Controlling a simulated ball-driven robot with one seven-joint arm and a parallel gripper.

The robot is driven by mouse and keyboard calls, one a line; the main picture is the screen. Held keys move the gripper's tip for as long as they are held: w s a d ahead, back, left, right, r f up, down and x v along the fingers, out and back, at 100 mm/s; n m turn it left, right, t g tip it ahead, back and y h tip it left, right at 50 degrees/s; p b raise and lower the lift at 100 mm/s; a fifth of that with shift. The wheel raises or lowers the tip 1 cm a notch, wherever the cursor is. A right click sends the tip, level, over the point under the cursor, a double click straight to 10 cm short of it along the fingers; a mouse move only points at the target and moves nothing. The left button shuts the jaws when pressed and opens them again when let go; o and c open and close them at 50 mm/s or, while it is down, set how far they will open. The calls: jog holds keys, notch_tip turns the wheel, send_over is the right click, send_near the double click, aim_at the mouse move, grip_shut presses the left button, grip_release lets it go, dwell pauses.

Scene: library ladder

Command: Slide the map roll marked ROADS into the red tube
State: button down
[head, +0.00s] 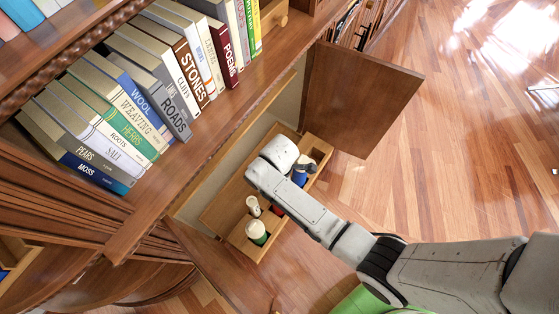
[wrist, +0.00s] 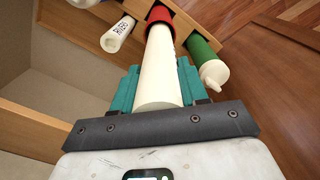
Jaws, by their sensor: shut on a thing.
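My gripper (wrist: 159,72) has teal fingers and is shut on a white map roll (wrist: 160,60) in the wrist view. No marking shows on the side of this roll that I see. Its far end is at the mouth of the red tube (wrist: 160,14), with red on both sides of it. I cannot tell how deep it sits. In the head view the red tube (head: 278,210) is a small patch beside my arm, which hides the gripper and the held roll.
A green tube (wrist: 203,47) with a white roll stands right of the red one. A loose-looking roll with lettering (wrist: 118,36) is to the left. A blue tube (head: 299,177) is in the same wooden rack (head: 236,238). An open cabinet door (head: 368,95) and bookshelf (head: 205,120) are nearby.

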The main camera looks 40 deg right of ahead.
notch_tip(320, 180, down, 7)
jog(key=b, duration=0.4)
jog(key=shift+b, duration=0.4)
jog(key=shift+f, duration=0.1)
jog(key=c, duration=0.5)
grip_release()
notch_tip(320, 180, up, 11)
jog(key=p, duration=0.2)
jog(key=shift+f, duration=0.1)
dwell(0.9)
